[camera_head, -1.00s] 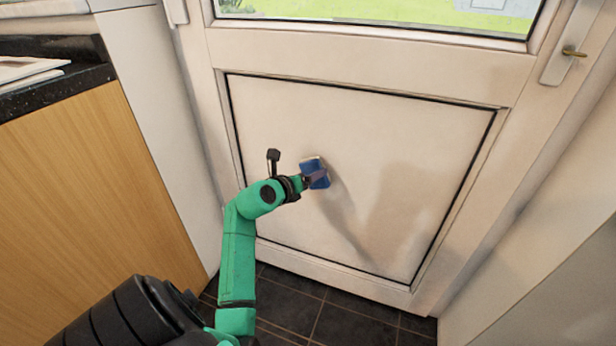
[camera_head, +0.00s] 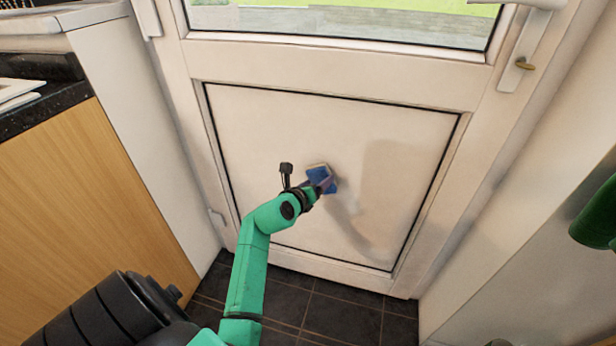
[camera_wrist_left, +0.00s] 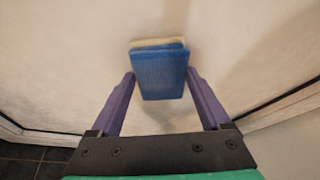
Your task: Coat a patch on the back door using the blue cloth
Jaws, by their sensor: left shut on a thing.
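The back door (camera_head: 300,120) is white, with a lower panel framed in dark trim and a window above. My left gripper (camera_head: 318,187) is shut on the blue cloth (camera_head: 322,176), a small blue pad with a pale layer on its far side. In the left wrist view the cloth (camera_wrist_left: 160,72) sits between the two purple fingers of the left gripper (camera_wrist_left: 160,88), its pale side toward the door panel (camera_wrist_left: 60,60). It is at or very near the panel; I cannot tell whether it touches. My right gripper is not in view.
A wooden cabinet (camera_head: 90,210) with a dark granite top (camera_head: 50,100) stands at the left. A door handle (camera_head: 523,64) is at the upper right. Dark floor tiles (camera_head: 340,318) lie below. A pale wall closes the right side.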

